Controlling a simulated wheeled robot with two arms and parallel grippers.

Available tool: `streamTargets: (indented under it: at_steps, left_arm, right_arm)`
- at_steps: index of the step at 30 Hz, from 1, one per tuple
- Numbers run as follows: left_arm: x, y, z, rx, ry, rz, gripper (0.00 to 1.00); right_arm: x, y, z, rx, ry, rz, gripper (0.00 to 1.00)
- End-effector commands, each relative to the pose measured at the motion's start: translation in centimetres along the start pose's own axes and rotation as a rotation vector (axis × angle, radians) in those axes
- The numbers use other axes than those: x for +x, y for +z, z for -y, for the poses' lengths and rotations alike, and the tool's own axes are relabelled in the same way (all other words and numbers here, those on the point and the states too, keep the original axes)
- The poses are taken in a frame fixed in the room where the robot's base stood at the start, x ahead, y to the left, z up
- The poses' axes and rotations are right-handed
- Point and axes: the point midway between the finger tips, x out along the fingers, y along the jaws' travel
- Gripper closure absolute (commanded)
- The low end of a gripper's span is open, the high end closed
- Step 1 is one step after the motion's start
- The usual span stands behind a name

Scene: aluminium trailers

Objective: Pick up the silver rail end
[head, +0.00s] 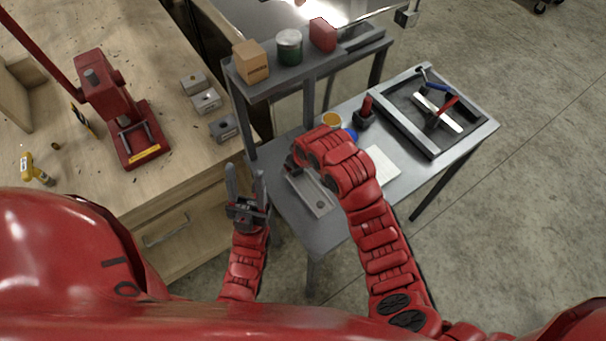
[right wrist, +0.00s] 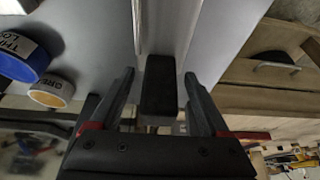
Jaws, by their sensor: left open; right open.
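A long silver rail piece (head: 318,203) lies on the grey table, partly under my right arm. In the right wrist view the silver rail (right wrist: 172,22) runs up from the fingers, with a dark block (right wrist: 159,85) in line with its near end, between the fingers. I cannot tell whether that block belongs to the rail. My right gripper (right wrist: 160,74) is open around the dark block; in the head view it is mostly hidden by its own wrist. My left gripper (head: 244,174) is open and empty, pointing up between the wooden bench and the table.
The grey table (head: 285,208) holds blue and orange tape rolls, a white sheet (head: 382,167) and a black tray (head: 397,122) with tools. A raised shelf (head: 310,69) stands behind. The wooden bench (head: 150,200) carries a red press (head: 120,110) and small grey blocks (head: 207,101).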

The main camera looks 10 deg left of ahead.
Motion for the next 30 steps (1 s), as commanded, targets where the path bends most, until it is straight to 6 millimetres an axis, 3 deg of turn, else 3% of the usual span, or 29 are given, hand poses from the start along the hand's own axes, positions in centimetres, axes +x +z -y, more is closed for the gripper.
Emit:
streamTargets:
  at_steps: [10,23,30]
  left_arm:
    - [0.23,-0.04,0.01,0.000,0.000,0.000,0.50]
    - [0.23,-0.04,0.01,0.000,0.000,0.000,0.50]
    - [0.24,-0.04,0.01,0.000,0.000,0.000,0.50]
  right_arm:
    - [0.73,0.14,-0.04,0.001,0.001,0.002,0.20]
    - [0.69,0.11,-0.05,0.001,0.001,0.001,0.97]
    - [0.66,0.08,-0.05,0.001,0.001,0.001,1.00]
